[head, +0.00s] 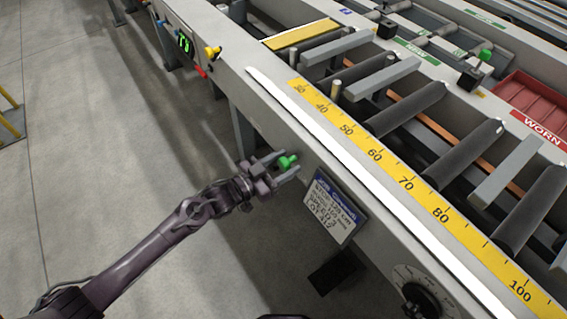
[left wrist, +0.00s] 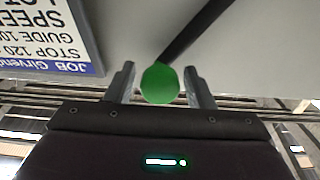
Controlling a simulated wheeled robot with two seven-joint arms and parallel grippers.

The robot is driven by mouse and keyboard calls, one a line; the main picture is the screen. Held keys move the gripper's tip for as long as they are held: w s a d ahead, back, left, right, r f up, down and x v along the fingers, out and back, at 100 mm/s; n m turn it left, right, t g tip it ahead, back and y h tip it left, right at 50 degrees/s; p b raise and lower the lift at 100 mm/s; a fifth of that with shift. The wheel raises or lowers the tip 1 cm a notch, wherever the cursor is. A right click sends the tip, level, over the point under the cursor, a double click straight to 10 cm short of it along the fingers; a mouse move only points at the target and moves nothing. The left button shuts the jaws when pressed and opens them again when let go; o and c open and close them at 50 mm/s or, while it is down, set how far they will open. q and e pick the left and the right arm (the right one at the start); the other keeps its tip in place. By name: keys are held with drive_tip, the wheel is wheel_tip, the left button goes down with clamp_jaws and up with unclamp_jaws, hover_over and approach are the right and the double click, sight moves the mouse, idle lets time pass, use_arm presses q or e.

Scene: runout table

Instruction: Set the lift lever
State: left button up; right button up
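The lift lever with its green knob (head: 288,162) sticks out from the front side of the runout table, left of the job card. In the left wrist view its round green knob (left wrist: 160,84) shows with a dark rod running up and to the right from it. My left gripper (head: 290,163) is open with one finger on each side of the knob. In the left wrist view a small gap shows between the knob and each finger (left wrist: 161,86). My right gripper is not in view.
A job card (head: 334,207) hangs on the table front, right of the lever, and also shows in the left wrist view (left wrist: 45,35). A dial (head: 420,292) sits further right. A yellow ruler (head: 408,184) edges the rollers. Bare floor (head: 90,150) lies left.

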use_arm(q)
clamp_jaws()
drive_tip(key=shift+w+a, duration=0.1)
